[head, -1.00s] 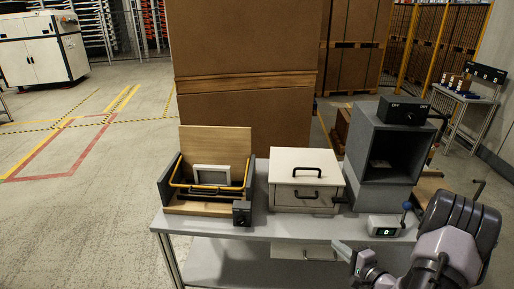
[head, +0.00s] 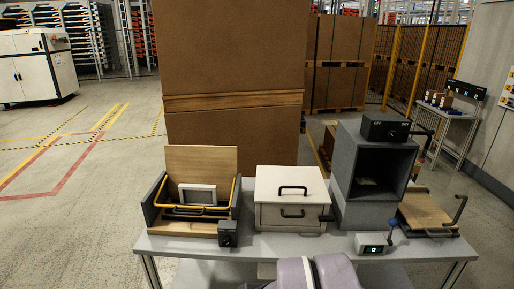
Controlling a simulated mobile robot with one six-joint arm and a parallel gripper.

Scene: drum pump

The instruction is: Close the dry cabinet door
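The grey box-shaped cabinet (head: 347,190), which I take for the dry cabinet, stands at the right of the table. My gripper is out of view; only a grey-purple part of my arm shows at the bottom edge.
A white box with black handles (head: 290,187) stands left of the cabinet. Further left is an open wooden box (head: 205,160). A wooden board with dark handles (head: 423,210) lies at right. Tall cardboard stands behind.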

